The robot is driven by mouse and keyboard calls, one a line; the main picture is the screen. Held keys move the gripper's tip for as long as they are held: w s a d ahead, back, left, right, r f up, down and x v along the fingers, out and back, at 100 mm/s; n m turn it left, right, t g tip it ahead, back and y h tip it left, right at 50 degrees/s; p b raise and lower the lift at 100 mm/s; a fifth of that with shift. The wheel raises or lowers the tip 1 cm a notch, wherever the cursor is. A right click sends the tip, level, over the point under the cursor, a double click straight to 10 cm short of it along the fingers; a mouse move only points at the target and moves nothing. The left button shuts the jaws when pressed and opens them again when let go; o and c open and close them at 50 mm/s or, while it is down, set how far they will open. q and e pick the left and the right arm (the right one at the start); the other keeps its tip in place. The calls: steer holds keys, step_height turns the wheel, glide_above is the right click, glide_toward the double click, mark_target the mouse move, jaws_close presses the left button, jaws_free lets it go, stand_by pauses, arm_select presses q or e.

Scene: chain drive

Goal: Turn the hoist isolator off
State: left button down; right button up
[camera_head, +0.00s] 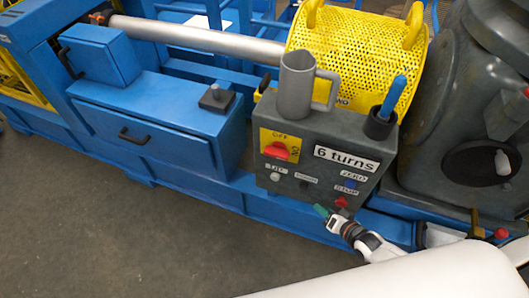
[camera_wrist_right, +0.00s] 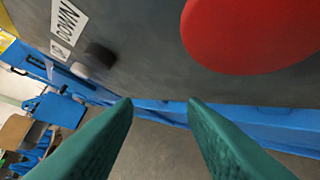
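The hoist isolator is a red rotary handle (camera_head: 277,151) on a yellow plate (camera_head: 292,142) marked OFF and ON, at the upper left of the grey control box (camera_head: 325,150). The handle lies roughly level, tilted slightly. A yellow patch (camera_wrist_right: 5,40) at the left edge of the right wrist view looks like that plate. My right gripper (camera_head: 322,211) is just below the box's lower edge, well below the handle. Its green fingers (camera_wrist_right: 160,105) are apart with nothing between them. My left gripper is out of view.
A red button (camera_head: 341,202) under the STOP label is close to the right gripper; a large red disc (camera_wrist_right: 255,30) in the wrist view appears to be it. A grey mug (camera_head: 296,85) and a blue-handled tool (camera_head: 392,97) in a dark cup top the box. Floor at left is clear.

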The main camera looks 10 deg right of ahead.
step_height(320, 180, up, 2)
steer(key=w+a, duration=0.1)
steer(key=m+t+y+b, duration=0.2)
steer(key=m+t+y, duration=0.1)
steer(key=m+y, duration=0.3)
glide_toward(277, 152)
steer(key=x, duration=0.6)
steer(key=f+x, duration=0.1)
steer(key=x, duration=0.3)
steer(key=shift+w, duration=0.1)
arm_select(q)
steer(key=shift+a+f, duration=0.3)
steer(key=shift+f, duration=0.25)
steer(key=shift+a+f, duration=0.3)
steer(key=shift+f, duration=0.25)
arm_select(e)
jaws_close()
